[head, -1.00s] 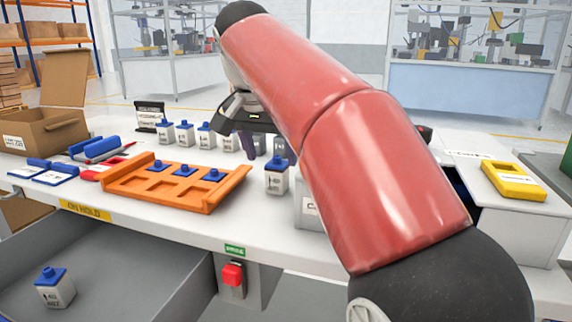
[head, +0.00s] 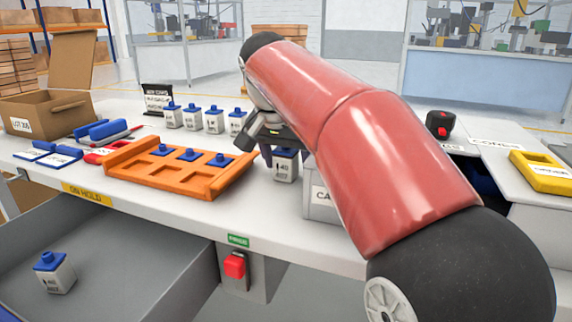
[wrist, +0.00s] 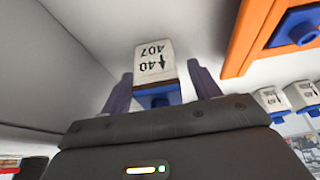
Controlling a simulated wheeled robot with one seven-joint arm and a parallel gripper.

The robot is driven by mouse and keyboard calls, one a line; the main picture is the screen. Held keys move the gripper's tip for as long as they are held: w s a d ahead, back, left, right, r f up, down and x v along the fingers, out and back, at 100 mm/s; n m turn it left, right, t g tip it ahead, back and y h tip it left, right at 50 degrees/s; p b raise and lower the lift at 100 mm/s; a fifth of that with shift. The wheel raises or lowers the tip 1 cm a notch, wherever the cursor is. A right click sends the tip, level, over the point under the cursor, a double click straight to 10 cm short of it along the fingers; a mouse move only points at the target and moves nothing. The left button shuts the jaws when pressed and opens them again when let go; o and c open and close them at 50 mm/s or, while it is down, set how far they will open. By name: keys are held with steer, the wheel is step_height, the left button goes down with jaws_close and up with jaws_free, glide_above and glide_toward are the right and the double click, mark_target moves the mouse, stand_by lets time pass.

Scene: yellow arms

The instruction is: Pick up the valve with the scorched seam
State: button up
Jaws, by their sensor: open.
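A white valve (head: 285,168) with a blue top stands on the table right of the orange tray. My gripper (head: 281,152) is open over its top. In the wrist view the same valve (wrist: 153,62), marked 40 and 407, sits between the purple fingers of my gripper (wrist: 160,80), with visible gaps at its sides. Several similar valves (head: 213,121) stand in a row at the back, and one valve (head: 54,273) is in the grey drawer at lower left.
The orange tray (head: 135,181) holds three blue-topped parts. A grey box (head: 320,205) stands just right of the valve, partly behind my arm. A cardboard box (head: 45,118), blue and red items, and a black sign (head: 157,98) are at left. A yellow tray (head: 540,172) is at right.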

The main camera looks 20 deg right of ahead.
steer(key=c, duration=1.1)
steer(key=shift+r, duration=0.1)
